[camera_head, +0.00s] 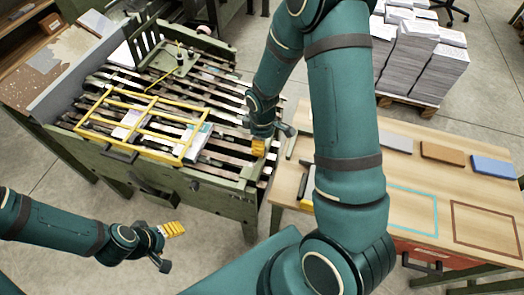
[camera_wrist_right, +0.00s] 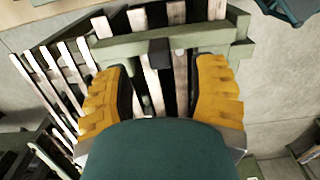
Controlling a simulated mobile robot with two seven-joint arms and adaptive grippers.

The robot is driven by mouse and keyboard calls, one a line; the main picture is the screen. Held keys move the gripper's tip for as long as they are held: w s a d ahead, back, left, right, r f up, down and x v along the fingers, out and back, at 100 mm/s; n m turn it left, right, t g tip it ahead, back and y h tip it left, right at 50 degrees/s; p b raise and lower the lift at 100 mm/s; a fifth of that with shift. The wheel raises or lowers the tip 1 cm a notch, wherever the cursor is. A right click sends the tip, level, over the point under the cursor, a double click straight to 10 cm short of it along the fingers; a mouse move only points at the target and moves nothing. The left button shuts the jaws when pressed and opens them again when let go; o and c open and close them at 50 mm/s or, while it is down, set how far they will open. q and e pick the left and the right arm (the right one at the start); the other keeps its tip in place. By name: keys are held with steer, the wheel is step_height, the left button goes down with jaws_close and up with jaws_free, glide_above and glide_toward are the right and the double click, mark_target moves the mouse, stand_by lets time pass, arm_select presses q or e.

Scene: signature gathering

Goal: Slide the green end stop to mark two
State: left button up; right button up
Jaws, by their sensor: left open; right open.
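In the right wrist view, a green crossbar (camera_wrist_right: 205,38) with a dark knob (camera_wrist_right: 160,53) lies across the slats; it looks like the green end stop. In the head view it is partly hidden by my right arm at the right end of the slatted bed. My right gripper (camera_head: 258,147) is open over that end; in the wrist view its yellow fingers (camera_wrist_right: 160,95) are spread on either side of the knob, with nothing between them. My left gripper (camera_head: 172,230) is open and empty, away from the bench front. I cannot make out any numbered marks.
A yellow frame (camera_head: 112,93) lies over the slatted bed with paper bundles (camera_head: 196,140) under it. A green comb-like fence (camera_head: 147,43) stands at the back. A wooden table (camera_head: 400,172) with grey, brown and blue blocks is at right. Paper stacks (camera_head: 416,60) stand behind.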

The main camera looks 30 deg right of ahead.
steer(key=shift+f+b, duration=0.35)
steer(key=shift+f, duration=1.9)
jaws_close()
